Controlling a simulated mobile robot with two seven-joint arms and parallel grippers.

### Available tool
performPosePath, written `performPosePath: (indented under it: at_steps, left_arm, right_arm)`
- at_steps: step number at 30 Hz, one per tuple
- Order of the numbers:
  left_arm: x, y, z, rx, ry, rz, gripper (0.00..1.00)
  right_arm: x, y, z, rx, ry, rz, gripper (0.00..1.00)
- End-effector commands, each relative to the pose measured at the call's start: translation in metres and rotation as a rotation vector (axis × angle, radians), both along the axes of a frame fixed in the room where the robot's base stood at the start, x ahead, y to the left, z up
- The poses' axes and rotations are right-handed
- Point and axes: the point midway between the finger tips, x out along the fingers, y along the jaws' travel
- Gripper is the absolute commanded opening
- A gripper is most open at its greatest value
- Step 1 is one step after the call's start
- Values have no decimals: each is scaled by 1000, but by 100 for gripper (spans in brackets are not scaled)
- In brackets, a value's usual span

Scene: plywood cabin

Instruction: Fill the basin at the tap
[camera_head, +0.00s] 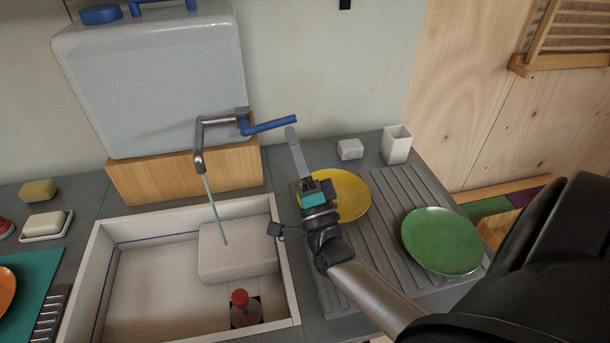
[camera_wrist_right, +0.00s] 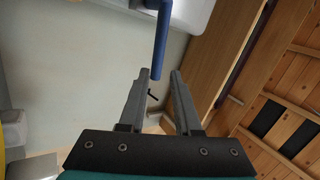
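The white basin (camera_head: 92,272) sits in the counter at lower left, with a thin blue line along its inner walls. The grey tap (camera_head: 199,140) comes from a large grey water tank (camera_head: 155,85) on a wooden block. A thin stream (camera_head: 213,208) runs from its spout to a white block (camera_head: 237,252) in the basin. The tap's blue lever (camera_head: 270,125) points right; it also shows in the right wrist view (camera_wrist_right: 161,40). My right gripper (camera_head: 291,132) is open and empty, its fingertips just below the lever's end. I cannot tell the water level. My left gripper is out of view.
A red-capped bottle (camera_head: 245,310) stands at the basin's front. Yellow (camera_head: 350,195) and green (camera_head: 440,241) plates lie on the ribbed drainboard right of it. A white cup (camera_head: 397,145) and small white block (camera_head: 350,149) stand behind.

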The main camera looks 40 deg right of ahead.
Motion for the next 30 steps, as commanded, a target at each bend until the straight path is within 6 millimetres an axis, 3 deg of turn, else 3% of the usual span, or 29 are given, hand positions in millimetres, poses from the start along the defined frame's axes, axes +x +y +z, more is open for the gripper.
performPosePath:
  at_steps: [6,12,30]
  left_arm:
    - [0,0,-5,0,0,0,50]
    - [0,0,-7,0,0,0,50]
    - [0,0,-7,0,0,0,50]
  right_arm:
    - [-35,10,-25,1,3,0,32]
    - [-51,15,-35,1,1,0,32]
    - [-53,16,-36,0,0,-1,32]
